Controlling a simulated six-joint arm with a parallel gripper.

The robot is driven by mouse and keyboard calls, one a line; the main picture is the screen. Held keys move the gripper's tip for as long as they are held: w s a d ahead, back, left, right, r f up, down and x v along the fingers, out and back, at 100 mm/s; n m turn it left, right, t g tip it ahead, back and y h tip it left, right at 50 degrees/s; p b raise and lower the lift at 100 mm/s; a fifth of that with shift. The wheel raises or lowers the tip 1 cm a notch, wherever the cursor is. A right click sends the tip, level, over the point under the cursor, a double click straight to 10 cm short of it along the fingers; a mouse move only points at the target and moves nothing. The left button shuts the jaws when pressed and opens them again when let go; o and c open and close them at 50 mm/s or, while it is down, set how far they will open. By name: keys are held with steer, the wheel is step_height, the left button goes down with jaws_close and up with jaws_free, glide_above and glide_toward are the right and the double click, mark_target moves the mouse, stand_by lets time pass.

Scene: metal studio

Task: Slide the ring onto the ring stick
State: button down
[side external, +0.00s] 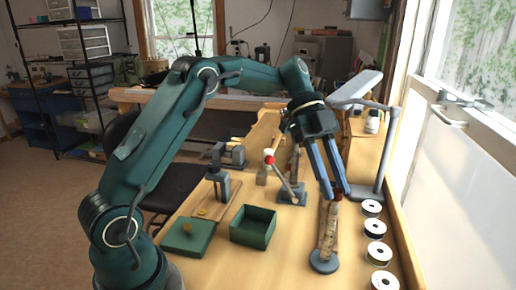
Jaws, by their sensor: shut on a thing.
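My gripper (334,194) points down with its two long blue fingers close together at the tips. A small dark reddish thing, which looks like the ring (338,197), is between the fingertips. The ring stick (328,235) is a pale, mottled upright post on a round blue-grey base near the bench's front right. The fingertips are at the top end of the stick. From this view I cannot tell whether the ring is around the stick's tip or just above or beside it.
Several spools (375,228) line the bench's right edge, close to the stick. An open green box (253,227) and its lid (188,237) lie left. A red-knobbed lever (287,181) and a small press (217,180) stand behind. A grey stand (384,150) rises behind right.

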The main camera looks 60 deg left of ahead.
steer(key=shift+f, duration=1.65)
stand_by(0.4)
steer(key=c, duration=0.6)
jaws_free()
steer(key=shift+a, duration=0.15)
steer(key=shift+v, duration=2.5)
